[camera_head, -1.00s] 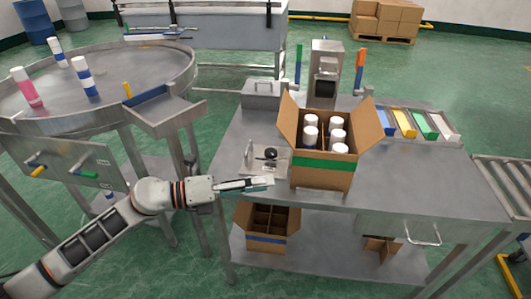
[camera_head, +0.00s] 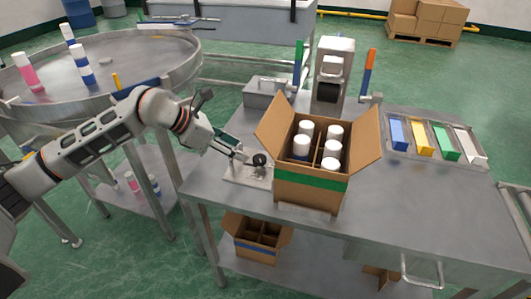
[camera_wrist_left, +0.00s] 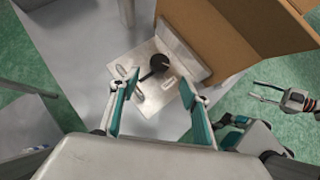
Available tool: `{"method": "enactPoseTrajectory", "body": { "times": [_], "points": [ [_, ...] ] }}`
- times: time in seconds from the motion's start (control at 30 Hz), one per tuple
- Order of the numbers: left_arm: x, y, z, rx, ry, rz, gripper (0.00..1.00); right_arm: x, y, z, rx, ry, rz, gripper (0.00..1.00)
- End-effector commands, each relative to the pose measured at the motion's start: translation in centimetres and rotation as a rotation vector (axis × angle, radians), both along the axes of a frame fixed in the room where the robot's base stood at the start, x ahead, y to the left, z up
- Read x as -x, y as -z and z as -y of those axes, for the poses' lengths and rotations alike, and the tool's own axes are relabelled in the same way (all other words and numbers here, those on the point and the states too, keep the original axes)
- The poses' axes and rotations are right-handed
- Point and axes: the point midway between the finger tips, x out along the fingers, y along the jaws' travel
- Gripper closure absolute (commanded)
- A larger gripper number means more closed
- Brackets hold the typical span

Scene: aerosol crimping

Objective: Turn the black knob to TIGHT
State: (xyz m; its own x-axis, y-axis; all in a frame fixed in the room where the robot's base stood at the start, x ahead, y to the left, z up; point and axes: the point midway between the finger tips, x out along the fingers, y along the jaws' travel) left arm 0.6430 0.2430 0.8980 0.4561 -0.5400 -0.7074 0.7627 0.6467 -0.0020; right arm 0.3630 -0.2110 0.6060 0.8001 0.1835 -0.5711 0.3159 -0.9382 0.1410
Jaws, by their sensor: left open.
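The black knob (camera_head: 260,160) sits on a small metal plate (camera_head: 236,174) on the steel table, left of the carton. In the left wrist view the knob (camera_wrist_left: 159,62) shows a round head with a dark bar pointing down-left, and its plate (camera_wrist_left: 150,104) bears small light labels too small to read. My left gripper (camera_head: 246,158) is open and empty, reaching from the left close to the knob. In the left wrist view its two fingers (camera_wrist_left: 158,82) are spread, with the knob beyond and between them; contact is not visible. My right gripper (camera_wrist_left: 265,92) is at the right, fingers apart.
An open carton (camera_head: 310,190) with several white-capped cans stands right beside the plate. A metal box (camera_head: 268,92) and a grey machine (camera_head: 332,75) stand behind. The round table (camera_head: 140,55) is at left.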

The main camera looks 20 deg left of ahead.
Motion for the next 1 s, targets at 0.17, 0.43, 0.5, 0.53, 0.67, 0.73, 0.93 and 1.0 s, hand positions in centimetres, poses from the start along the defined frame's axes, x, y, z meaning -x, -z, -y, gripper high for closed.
{"method": "enactPoseTrajectory", "body": {
  "times": [0.17,0.43,0.5,0.53,0.67,0.73,0.93,1.0],
  "points": [
    [-0.5,0.8,0.5,-0.002,0.0,0.0,0.54,0.6,0.4,-0.6,-0.008,-0.003,-0.012,0.6],
    [-2.3,3.7,2.8,-0.001,0.001,-0.002,0.54,1.3,1.0,-0.8,-0.013,-0.001,-0.026,0.6],
    [-2.7,4.4,3.2,-0.002,0.0,-0.001,0.54,1.2,1.1,-0.7,-0.009,0.0,-0.024,0.6],
    [-2.9,4.6,3.4,-0.002,0.0,-0.001,0.54,1.1,1.1,-0.6,-0.008,0.0,-0.024,0.6],
    [-3.4,5.3,4.0,-0.001,-0.001,0.0,0.54,0.7,0.9,-0.3,-0.003,0.003,-0.016,0.6],
    [-3.5,5.5,4.1,-0.002,0.0,0.0,0.54,0.5,0.7,-0.1,0.0,0.004,-0.01,0.6],
    [-3.6,5.5,4.2,-0.003,0.0,0.002,0.54,-0.1,0.4,0.0,0.002,0.003,0.0,0.6],
    [-3.6,5.5,4.2,-0.002,-0.001,0.001,0.54,-0.1,0.4,0.0,0.003,0.003,0.001,0.6]
  ]
}}
